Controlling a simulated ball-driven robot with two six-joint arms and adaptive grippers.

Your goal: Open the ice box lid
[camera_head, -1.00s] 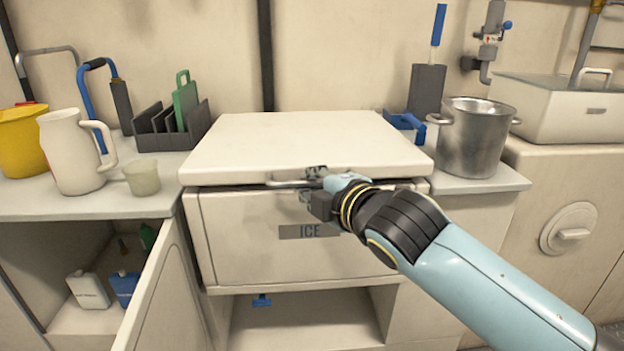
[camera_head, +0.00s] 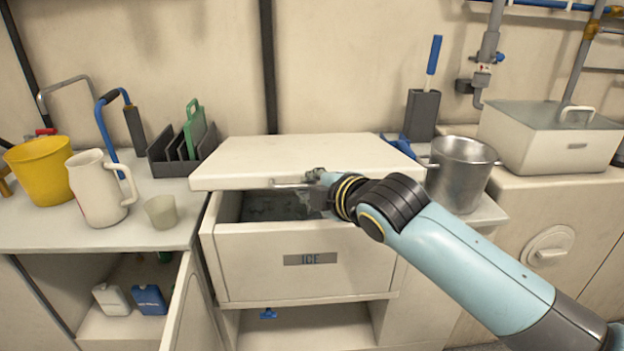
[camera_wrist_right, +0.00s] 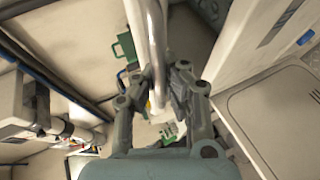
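The ice box (camera_head: 290,262) is a pale box with an ICE label on its front. Its white lid (camera_head: 270,152) is raised at the front, leaving a gap through which the dark inside shows. My right gripper (camera_head: 316,177) is at the metal bar handle (camera_head: 287,185) on the lid's front edge. In the right wrist view, the fingers of my right gripper (camera_wrist_right: 158,88) are closed around the handle bar (camera_wrist_right: 147,35). My left gripper is not in view.
A steel pot (camera_head: 460,172) stands close to the lid's right side. A yellow bucket (camera_head: 40,170), a white jug (camera_head: 98,188), a cup (camera_head: 161,211) and a dark rack (camera_head: 170,165) stand on the left counter. A cabinet door (camera_head: 197,310) stands open at lower left.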

